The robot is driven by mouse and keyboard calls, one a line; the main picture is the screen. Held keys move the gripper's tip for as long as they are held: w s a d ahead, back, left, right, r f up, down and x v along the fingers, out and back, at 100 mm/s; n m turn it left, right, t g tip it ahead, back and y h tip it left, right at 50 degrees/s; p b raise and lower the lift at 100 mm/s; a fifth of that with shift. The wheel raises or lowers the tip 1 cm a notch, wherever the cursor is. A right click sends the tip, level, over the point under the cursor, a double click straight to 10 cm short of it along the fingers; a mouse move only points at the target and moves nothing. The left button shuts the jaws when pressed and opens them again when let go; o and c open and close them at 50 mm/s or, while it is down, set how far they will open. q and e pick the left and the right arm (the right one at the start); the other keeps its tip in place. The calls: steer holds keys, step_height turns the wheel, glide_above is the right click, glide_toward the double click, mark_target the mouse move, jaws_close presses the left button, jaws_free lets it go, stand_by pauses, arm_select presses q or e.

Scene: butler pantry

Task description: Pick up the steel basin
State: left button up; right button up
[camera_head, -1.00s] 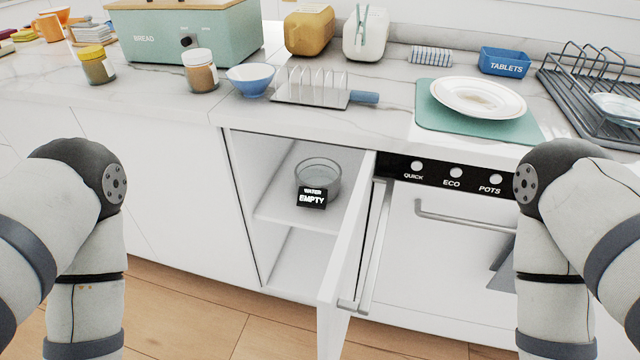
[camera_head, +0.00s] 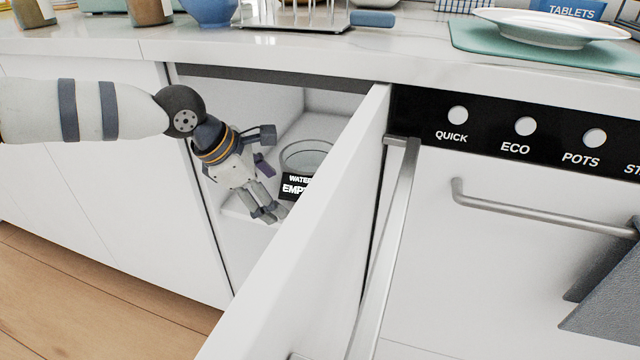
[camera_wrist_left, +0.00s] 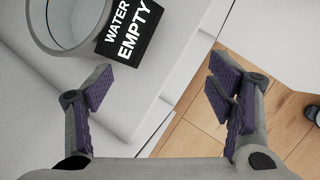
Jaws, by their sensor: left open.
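The steel basin (camera_head: 306,155) is a round grey vessel on a shelf inside the open cabinet. A black label reading "WATER EMPTY" (camera_head: 297,186) stands at its front. In the left wrist view, the basin (camera_wrist_left: 75,22) is at the upper left with the label (camera_wrist_left: 130,30) beside it. My left gripper (camera_head: 268,178) is open and empty, at the cabinet opening just left of the basin. In the left wrist view, the basin lies beyond and left of the open fingers (camera_wrist_left: 160,88), not between them. My right gripper is not in view.
The open white cabinet door (camera_head: 310,240) stands right of the basin. The dishwasher front (camera_head: 500,240) with its bar handle is further right. The marble countertop (camera_head: 300,48) overhangs the opening. The shelf (camera_head: 236,208) bounds the space below.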

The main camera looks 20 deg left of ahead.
mark_target(304, 177)
arm_select(q)
steer(key=w+d, duration=0.1)
steer(key=w, duration=0.1)
steer(key=w+d+b, duration=0.1)
steer(key=w+d, duration=0.2)
steer(key=w, duration=0.1)
steer(key=shift+d+f, duration=0.2)
steer(key=b+x, duration=0.2)
steer(key=x, duration=0.3)
steer(key=shift+w+d, duration=0.1)
steer(key=shift+w, duration=0.05)
steer(key=shift+c, duration=0.6)
steer(key=c, duration=1.3)
steer(key=shift+r, duration=0.15)
steer(key=shift+c, duration=1.2)
